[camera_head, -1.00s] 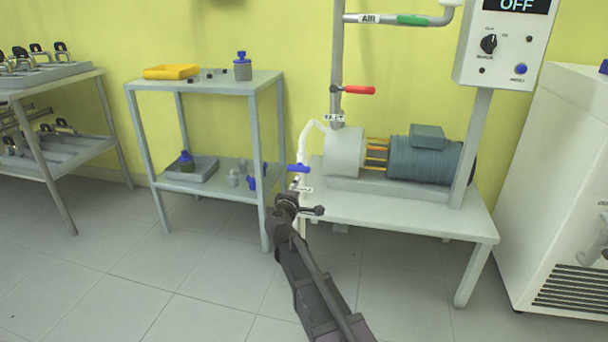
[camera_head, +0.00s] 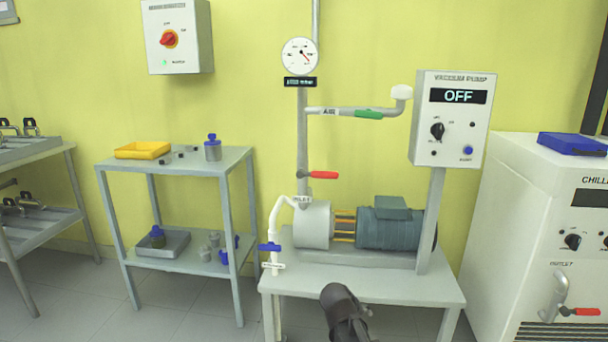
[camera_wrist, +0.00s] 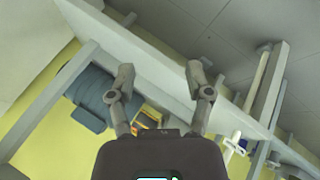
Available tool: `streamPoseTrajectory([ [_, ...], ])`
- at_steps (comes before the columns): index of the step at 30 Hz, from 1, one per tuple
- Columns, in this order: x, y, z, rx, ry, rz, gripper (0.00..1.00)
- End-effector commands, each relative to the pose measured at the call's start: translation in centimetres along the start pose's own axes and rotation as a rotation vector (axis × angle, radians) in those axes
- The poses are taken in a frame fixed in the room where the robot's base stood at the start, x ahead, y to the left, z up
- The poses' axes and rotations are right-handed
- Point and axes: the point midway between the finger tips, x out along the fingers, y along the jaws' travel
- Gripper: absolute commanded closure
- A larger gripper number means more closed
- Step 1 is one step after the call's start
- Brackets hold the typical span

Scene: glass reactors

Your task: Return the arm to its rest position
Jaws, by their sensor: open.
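My gripper (camera_wrist: 160,75) shows in the wrist view with its two fingers spread apart and nothing between them. Beyond the fingers, the wrist view shows the pale pump bench (camera_wrist: 150,57) at a slant and the floor. In the head view a dark part of my arm (camera_head: 345,312) shows at the bottom, in front of the bench (camera_head: 400,287). The fingers cannot be made out in the head view.
The vacuum pump (camera_head: 390,228) stands on the bench, its panel (camera_head: 452,118) reading OFF. A blue-handled valve (camera_head: 270,247) hangs at the bench's left end. A shelf cart (camera_head: 185,165) with a yellow tray (camera_head: 143,150) stands left, a chiller (camera_head: 530,220) right.

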Motion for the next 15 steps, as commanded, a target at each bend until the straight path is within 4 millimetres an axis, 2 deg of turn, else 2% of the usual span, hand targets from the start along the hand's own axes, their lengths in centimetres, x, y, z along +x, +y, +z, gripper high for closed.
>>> streamPoseTrajectory([
  [1,-0.9,0.8,1.8,0.035,-0.046,-0.049,0.34],
  [6,-2.4,0.9,6.3,0.134,-0.188,-0.224,0.34],
  [15,-5.0,0.6,10.3,0.223,-0.323,-0.425,0.34],
])
